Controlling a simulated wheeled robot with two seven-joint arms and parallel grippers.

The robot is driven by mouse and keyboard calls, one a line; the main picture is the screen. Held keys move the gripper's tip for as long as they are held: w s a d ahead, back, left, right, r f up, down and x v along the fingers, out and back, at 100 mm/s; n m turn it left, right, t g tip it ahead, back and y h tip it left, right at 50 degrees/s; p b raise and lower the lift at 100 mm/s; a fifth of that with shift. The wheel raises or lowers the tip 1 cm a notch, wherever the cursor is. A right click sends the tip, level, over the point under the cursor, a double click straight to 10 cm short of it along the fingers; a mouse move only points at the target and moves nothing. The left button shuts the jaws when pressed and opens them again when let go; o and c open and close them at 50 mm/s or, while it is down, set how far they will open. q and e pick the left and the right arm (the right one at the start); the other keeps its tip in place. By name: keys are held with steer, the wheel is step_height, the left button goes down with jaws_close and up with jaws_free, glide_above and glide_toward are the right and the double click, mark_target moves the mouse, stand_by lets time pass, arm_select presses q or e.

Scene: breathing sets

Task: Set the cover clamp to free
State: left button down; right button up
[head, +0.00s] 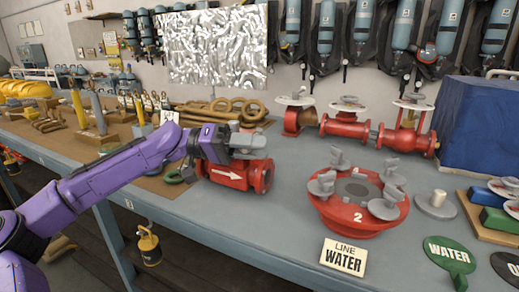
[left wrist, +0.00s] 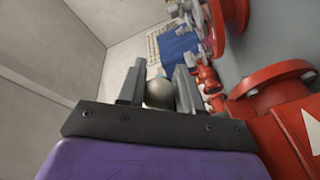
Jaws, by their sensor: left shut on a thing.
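My left gripper (head: 236,143) is at the top of a red valve body (head: 232,176) with a white arrow. In the left wrist view a round grey knob (left wrist: 159,93) sits between the two fingers, which are shut on it. The red body (left wrist: 285,125) shows at the right of that view. The gripper hides part of the valve top. To the right stands a round red cover (head: 357,215) marked 2, with several grey wing-shaped clamps (head: 340,160) around its rim. No gripper touches them. My right gripper is not in view.
A LINE WATER card (head: 343,257) lies in front of the cover. A green WATER tag (head: 449,252) lies at the right. Red valves with handwheels (head: 346,121) stand behind, beside a blue box (head: 486,122). The grey bench (head: 265,222) is clear before the valve.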

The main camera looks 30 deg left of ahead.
arm_select(q)
steer(key=shift+a+r, duration=0.25)
steer(key=shift+r, duration=0.2)
steer(key=c, duration=1)
jaws_free()
steer(key=shift+o, duration=1.1)
steer(key=shift+d+f, duration=0.1)
steer(key=shift+f, duration=0.15)
steer(key=v, duration=1)
steer(key=shift+a+b, duration=0.3)
steer(key=shift+b, duration=0.15)
